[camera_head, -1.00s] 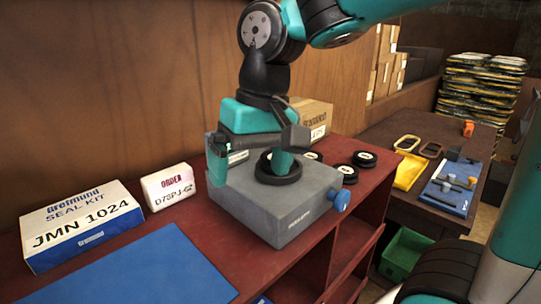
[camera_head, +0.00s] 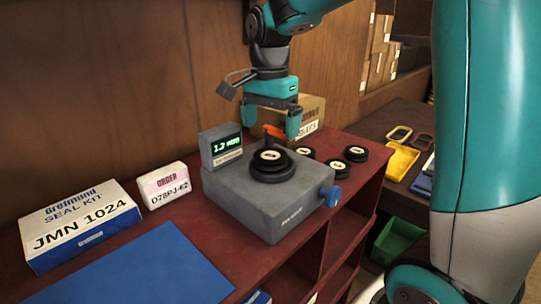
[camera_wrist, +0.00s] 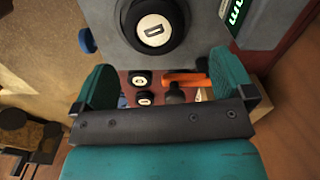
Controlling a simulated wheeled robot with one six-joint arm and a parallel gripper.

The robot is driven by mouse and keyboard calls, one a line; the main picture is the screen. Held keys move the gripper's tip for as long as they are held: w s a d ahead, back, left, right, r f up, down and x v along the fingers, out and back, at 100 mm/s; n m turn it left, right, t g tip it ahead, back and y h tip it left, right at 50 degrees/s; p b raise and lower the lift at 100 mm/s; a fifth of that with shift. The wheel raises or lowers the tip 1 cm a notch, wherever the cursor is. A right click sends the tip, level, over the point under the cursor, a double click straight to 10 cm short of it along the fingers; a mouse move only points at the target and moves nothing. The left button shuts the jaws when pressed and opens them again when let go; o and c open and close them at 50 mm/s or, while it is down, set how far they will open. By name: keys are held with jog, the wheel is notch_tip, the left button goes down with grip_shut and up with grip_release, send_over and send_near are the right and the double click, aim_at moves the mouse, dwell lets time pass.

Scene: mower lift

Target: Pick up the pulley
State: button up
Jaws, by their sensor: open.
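A black round pulley (camera_head: 270,160) with a white centre label lies on top of the grey measuring block (camera_head: 290,205). In the wrist view the pulley (camera_wrist: 152,25) is at the top, beyond the fingertips, and its label seems to read "D". My gripper (camera_head: 271,125) is open and empty, above and behind the pulley, with its teal fingers apart. In the wrist view the open fingers (camera_wrist: 165,78) frame other things on the red bench, and the pulley is not between them.
Several similar black discs (camera_head: 355,153) lie on the red bench (camera_head: 345,138) right of the block. An orange-topped tool (camera_head: 273,131) stands behind the pulley. A display (camera_head: 225,147) rises at the block's back left. A blue mat (camera_head: 150,270) lies clear in front.

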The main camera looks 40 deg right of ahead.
aim_at(271, 153)
jog(key=shift+s+a+f+p, duration=0.1)
jog(key=shift+f+p, duration=0.25)
jog(key=shift+f, duration=0.75)
jog(key=shift+s+d+f+p, duration=0.15)
jog(key=shift+f+p, duration=0.2)
jog(key=shift+f, duration=0.8)
jog(key=shift+s+a+f+p, duration=0.15)
jog(key=shift+f+p, duration=0.2)
jog(key=shift+f, duration=0.75)
jog(key=c, duration=1.2)
jog(key=shift+o, duration=0.2)
jog(key=shift+r, duration=0.1)
